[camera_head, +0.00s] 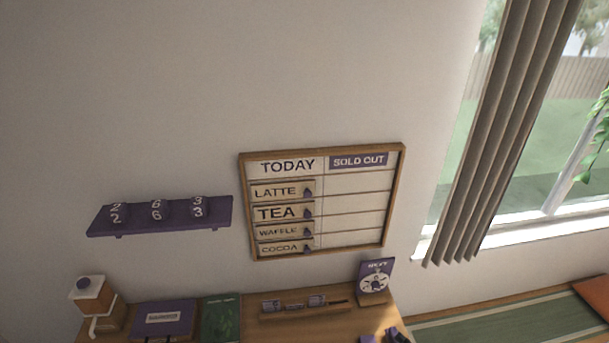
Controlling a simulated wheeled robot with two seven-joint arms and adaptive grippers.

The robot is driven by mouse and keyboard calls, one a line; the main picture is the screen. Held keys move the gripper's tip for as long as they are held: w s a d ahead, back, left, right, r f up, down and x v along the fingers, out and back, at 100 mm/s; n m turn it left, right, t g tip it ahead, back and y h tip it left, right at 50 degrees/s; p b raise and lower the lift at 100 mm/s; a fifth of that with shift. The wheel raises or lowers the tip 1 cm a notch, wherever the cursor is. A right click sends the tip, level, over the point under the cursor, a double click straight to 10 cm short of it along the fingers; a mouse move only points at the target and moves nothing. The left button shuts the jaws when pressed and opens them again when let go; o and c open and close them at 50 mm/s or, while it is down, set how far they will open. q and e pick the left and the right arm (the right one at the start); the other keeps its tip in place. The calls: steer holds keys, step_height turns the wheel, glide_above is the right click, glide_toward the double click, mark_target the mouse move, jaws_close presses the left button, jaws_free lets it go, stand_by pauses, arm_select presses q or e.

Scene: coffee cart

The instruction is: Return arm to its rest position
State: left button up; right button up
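Neither of my arms shows clearly in the head view, and I see neither gripper. Small dark and purple shapes (397,335) are cut off by the bottom edge, right of centre. I cannot tell what they are. The menu board (399,190) hangs on the wall, with LATTE, TEA, WAFFLE and COCOA tiles in its left column. Its SOLD OUT column is empty.
A wooden counter (245,332) runs along the bottom with a box with a crank (92,298), purple book (163,317), green book (221,316), wooden tray (290,315) and dial card (375,280). A purple number shelf (180,221) is above. A window with curtain (500,120) is right.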

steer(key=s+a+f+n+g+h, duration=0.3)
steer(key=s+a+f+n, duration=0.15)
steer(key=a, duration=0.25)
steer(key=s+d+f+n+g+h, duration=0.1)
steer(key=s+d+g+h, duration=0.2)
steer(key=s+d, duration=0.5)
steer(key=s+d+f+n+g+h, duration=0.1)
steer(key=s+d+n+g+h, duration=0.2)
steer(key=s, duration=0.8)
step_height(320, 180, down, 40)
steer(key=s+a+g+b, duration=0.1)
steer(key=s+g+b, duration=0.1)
steer(key=b, duration=0.7)
arm_select(q)
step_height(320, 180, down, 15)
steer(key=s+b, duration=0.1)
steer(key=b, duration=0.5)
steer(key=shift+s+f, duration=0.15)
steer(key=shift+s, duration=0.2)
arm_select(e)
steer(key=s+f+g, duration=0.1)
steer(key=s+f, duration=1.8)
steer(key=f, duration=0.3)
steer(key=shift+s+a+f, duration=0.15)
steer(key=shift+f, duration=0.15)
